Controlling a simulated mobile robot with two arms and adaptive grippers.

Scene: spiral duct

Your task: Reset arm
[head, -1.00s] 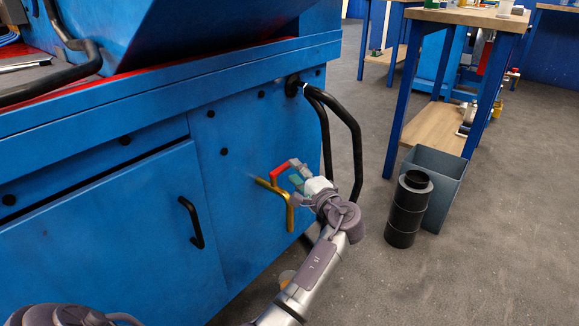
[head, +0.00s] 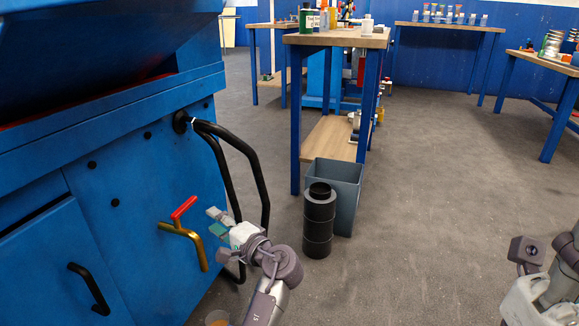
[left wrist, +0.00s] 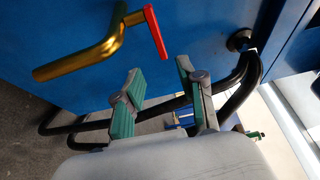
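A brass tap (head: 187,238) with a red lever (head: 183,207) sticks out from the front of the blue machine. My left gripper (head: 213,221) is beside the tap, to its right, with a small gap to the lever in the head view. In the left wrist view, its two green-and-grey fingers (left wrist: 159,82) stand apart with nothing between them. The tap (left wrist: 85,57) and red lever (left wrist: 155,32) lie above and left of the fingers there. Part of my right arm (head: 540,295) shows at the lower right; its finger opening cannot be made out.
Black bent pipes (head: 243,165) run from the machine close behind my left gripper. A black cylinder (head: 319,222) and a grey bin (head: 342,180) stand on the floor beside a wooden workbench (head: 340,40). A small container (head: 217,318) is below the tap. The floor at right is open.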

